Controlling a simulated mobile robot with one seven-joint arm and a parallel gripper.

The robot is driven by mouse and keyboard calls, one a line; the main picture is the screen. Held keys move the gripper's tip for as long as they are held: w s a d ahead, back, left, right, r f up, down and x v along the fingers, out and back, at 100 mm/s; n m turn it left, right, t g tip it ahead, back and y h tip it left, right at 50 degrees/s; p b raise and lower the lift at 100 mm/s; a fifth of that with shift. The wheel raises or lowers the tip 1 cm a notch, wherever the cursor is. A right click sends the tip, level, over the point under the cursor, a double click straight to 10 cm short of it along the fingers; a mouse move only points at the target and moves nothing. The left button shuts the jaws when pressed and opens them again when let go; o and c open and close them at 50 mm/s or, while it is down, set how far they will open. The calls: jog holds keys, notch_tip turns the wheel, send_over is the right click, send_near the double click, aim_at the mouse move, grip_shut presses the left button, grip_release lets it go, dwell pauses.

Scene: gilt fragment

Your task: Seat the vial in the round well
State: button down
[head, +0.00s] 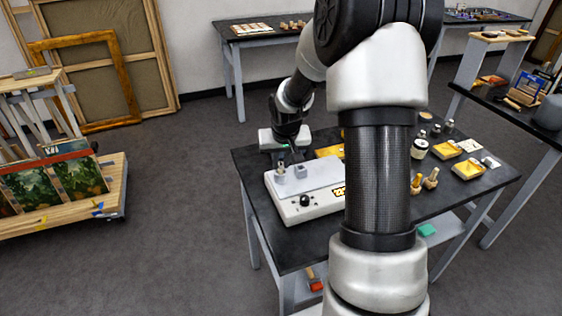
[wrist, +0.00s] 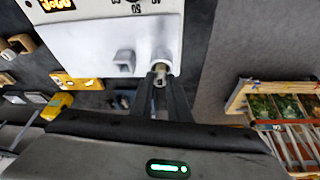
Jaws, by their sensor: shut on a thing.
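My gripper (wrist: 161,82) is shut on the vial (wrist: 160,74), a small greyish piece between the fingertips. The round well (wrist: 162,47) is a pale round post on the white plate, directly beyond the vial in the wrist view. The vial's far end is hidden, so I cannot tell whether it is inside the well or just in front of it. In the head view my gripper (head: 284,154) is over the left part of the white device (head: 320,207). A square grey holder (head: 300,171) stands beside the round one; it also shows in the wrist view (wrist: 124,61).
The device has a black knob (head: 305,200) at its front and sits on a dark table (head: 290,247). Yellow trays (head: 468,169), small bottles and wooden pegs (head: 431,179) stand to the right. My arm hides the table's middle.

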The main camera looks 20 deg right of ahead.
jog(key=shift+f, duration=0.1)
jog(key=c, duration=2.1)
grip_release()
jog(key=shift+f, duration=0.1)
jog(key=o, duration=0.4)
jog(key=shift+o, duration=0.2)
jog(key=shift+r, duration=0.45)
jog(key=v, duration=1.1)
jog(key=shift+s+r+p, duration=0.2)
jog(key=shift+r+p, duration=0.05)
jog(key=shift+p, duration=0.1)
jog(key=shift+a, duration=0.1)
